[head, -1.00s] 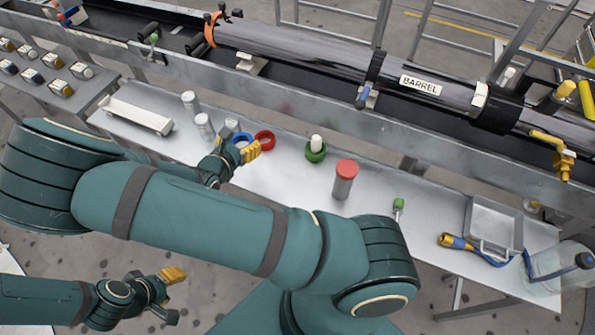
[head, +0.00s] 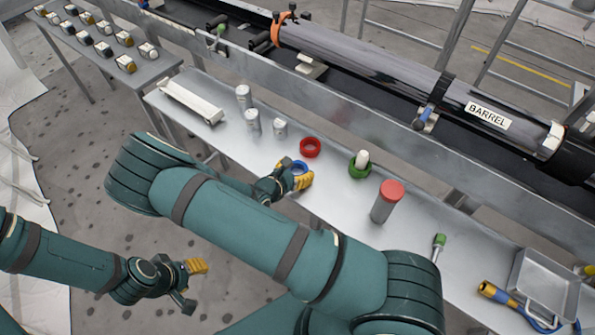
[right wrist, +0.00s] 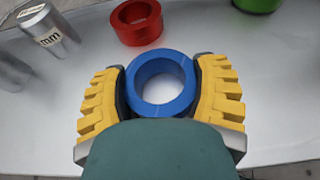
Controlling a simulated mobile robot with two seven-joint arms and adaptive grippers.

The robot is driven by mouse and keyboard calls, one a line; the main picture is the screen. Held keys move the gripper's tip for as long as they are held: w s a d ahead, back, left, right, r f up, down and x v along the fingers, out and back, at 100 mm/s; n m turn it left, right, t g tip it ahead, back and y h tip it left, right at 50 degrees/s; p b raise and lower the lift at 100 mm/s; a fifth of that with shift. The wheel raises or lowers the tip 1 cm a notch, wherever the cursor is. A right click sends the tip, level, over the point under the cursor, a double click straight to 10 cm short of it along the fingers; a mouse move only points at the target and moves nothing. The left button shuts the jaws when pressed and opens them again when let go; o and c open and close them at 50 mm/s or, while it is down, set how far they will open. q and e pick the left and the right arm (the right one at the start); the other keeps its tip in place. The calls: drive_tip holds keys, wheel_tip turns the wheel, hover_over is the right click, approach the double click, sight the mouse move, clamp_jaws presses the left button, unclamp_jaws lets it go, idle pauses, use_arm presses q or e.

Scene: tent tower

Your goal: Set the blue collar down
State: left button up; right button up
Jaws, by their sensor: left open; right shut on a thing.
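The blue collar (head: 300,165) is a ring over the grey shelf, just in front of the red collar (head: 310,148). My right gripper (head: 294,179) is shut on it. In the right wrist view the blue collar (right wrist: 160,106) sits between the yellow-padded fingers, hole facing up, and apart from the red collar (right wrist: 136,25). Whether its underside touches the shelf I cannot tell. My left gripper (head: 191,283) is open and empty, low over the floor in front of the shelf.
Several silver cylinders (head: 253,122) stand left of the collars. To the right are a green collar (head: 359,170) around a white peg, a red-capped grey cylinder (head: 384,203) and a metal tray (head: 545,287). The barrel (head: 400,75) lies behind. Bare shelf (head: 335,200) lies right of my gripper.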

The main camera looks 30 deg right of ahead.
drive_tip(key=shift+r, duration=0.1)
drive_tip(key=shift+f, duration=0.2)
drive_tip(key=o, duration=1.2)
drive_tip(key=shift+o, duration=0.2)
